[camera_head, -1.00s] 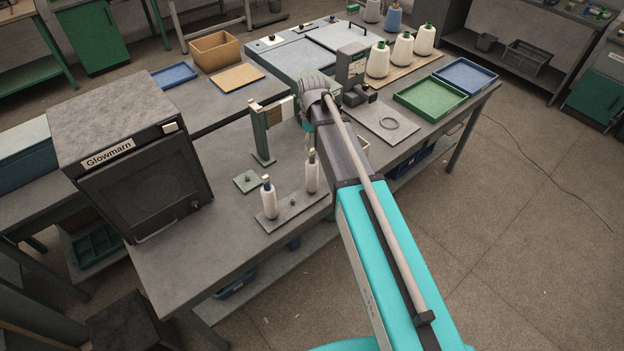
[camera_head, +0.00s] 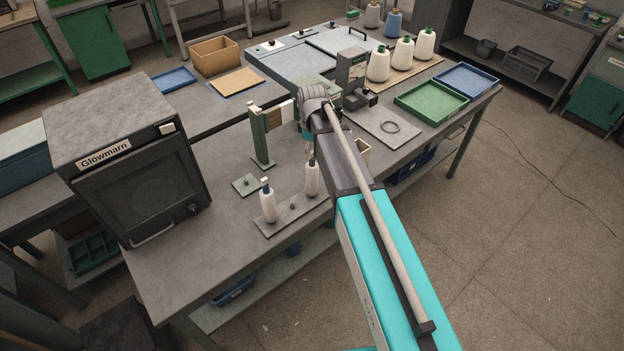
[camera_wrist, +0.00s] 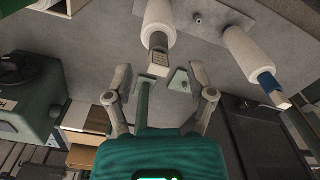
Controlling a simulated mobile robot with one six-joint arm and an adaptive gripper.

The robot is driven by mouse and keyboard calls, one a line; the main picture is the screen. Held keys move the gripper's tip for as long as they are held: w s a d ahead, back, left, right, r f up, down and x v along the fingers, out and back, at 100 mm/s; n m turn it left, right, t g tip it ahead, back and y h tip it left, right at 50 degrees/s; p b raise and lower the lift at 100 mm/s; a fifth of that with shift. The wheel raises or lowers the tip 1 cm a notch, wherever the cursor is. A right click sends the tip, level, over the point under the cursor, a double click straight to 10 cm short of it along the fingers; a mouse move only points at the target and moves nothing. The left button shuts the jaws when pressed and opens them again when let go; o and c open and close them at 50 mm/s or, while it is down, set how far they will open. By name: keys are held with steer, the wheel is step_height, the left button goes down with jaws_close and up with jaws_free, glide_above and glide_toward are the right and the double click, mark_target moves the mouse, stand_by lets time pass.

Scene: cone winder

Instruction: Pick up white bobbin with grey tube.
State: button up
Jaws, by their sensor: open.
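The white bobbin with grey tube (camera_head: 312,180) stands upright at the right end of a grey peg plate (camera_head: 286,218), partly beside my arm. In the wrist view this bobbin (camera_wrist: 158,22) points its grey tube end toward my gripper. My gripper (camera_wrist: 161,80) is open and empty, its two fingers apart on either side of the line to that tube end, with a gap left before it. A second white bobbin with a blue tube (camera_head: 268,203) stands at the plate's left end; it also shows at right in the wrist view (camera_wrist: 248,48). My arm hides the gripper in the head view.
A green post (camera_head: 261,140) on the bench stands behind the bobbins, near a small green base plate (camera_head: 246,184). A dark Glowmarn box (camera_head: 130,150) stands at left. Green (camera_head: 431,100) and blue (camera_head: 467,79) trays lie at right. The front left bench top is clear.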

mark_target(312, 157)
steer(key=shift+w+f+b, duration=0.1)
steer(key=shift+f+b, duration=2.15)
steer(key=shift+f, duration=0.15)
jaws_close()
